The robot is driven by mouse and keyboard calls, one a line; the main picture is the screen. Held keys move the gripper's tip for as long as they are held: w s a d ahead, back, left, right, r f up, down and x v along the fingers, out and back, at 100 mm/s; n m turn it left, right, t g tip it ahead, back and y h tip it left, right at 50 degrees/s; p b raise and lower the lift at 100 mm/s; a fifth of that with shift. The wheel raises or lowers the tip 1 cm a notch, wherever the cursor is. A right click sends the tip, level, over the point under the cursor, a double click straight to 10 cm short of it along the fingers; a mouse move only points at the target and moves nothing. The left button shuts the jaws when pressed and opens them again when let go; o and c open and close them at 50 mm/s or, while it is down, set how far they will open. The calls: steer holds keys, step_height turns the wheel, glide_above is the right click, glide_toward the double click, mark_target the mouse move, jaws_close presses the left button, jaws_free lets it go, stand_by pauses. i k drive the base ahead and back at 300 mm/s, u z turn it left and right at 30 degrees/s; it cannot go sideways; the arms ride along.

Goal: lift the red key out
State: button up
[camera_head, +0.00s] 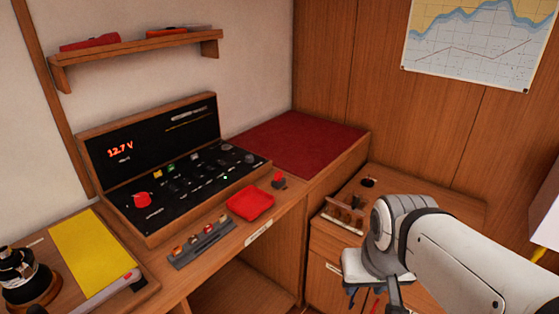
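A round red knob or key (142,200) sits at the lower left of the black switch panel (185,170), which lies in an open wooden case. A small dark piece with a red top (279,181) stands on the desk right of the panel. I cannot tell for certain which of these is the red key. My gripper (372,296) hangs at the bottom right, over the lower cabinet and apart from both. Its fingers are small, dark and partly cut off by the bottom edge. A speck of red shows by them; I cannot tell what it is.
A wooden holder (345,212) stands near my wrist. A yellow sheet (91,249) lies left. A shelf (135,48) juts out above the panel.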

mark_target(278, 176)
steer(key=u, duration=0.05)
steer(key=i, duration=0.95)
steer(key=z, duration=0.05)
